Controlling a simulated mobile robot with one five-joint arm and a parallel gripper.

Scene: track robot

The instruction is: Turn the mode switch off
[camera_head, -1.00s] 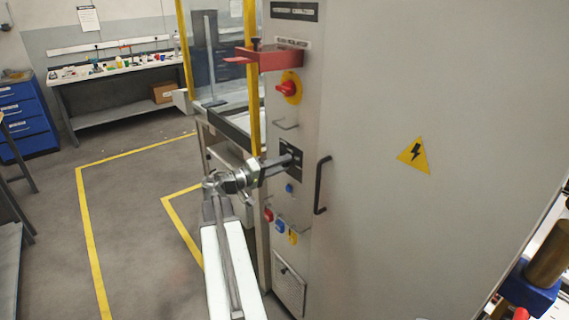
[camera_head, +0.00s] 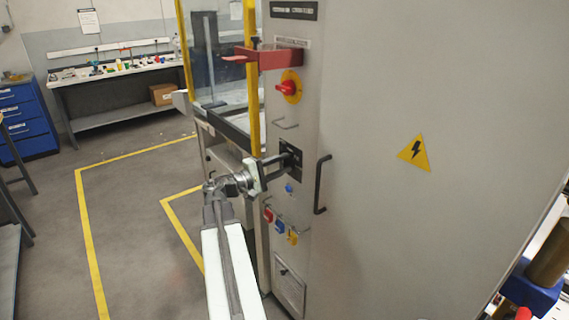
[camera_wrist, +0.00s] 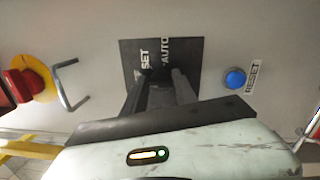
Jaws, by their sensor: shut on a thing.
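The mode switch is on a black plate (camera_head: 291,155) on the narrow front of the grey cabinet. In the wrist view the plate (camera_wrist: 190,52) shows the words SET and AUTO. My gripper (camera_head: 283,160) reaches the plate from the left, its fingers (camera_wrist: 160,90) shut on the switch's dark knob (camera_wrist: 160,96). The fingers and the gripper body hide most of the knob, so its exact angle is hard to tell.
A red rotary switch on a yellow disc (camera_head: 290,86) sits above, under a red bracket (camera_head: 270,58). A blue RESET button (camera_wrist: 235,78) is beside the plate. A black door handle (camera_head: 321,185) stands out on the right. Coloured tags (camera_head: 280,226) hang below.

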